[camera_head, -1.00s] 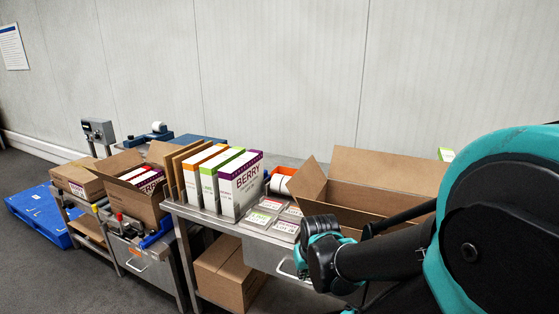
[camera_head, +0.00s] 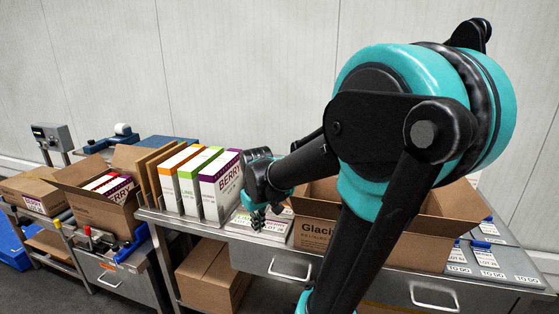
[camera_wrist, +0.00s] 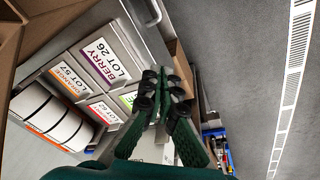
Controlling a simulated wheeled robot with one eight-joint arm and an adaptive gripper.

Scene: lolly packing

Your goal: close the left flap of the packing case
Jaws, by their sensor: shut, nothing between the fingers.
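The packing case (camera_head: 312,235) is an open brown cardboard box with "Glacier" lettering, standing on the steel table. My arm crosses in front of it and hides much of its middle. A raised flap shows at its right side (camera_head: 455,205); I cannot make out the left flap clearly in the head view. Brown cardboard (camera_wrist: 8,45) edges the wrist view at the far left. My gripper (camera_head: 258,218) is shut and empty, in front of and left of the case, above the labelled cards. It also shows in the wrist view (camera_wrist: 165,88), fingertips together.
Upright purple BERRY (camera_head: 222,187), green and orange cartons stand left of my gripper. Flat labelled cards (camera_wrist: 110,62) and an orange-and-white roll (camera_wrist: 48,118) lie close by. Another open box (camera_head: 95,205) stands on the left table. Tagged trays (camera_head: 490,262) lie at the right end.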

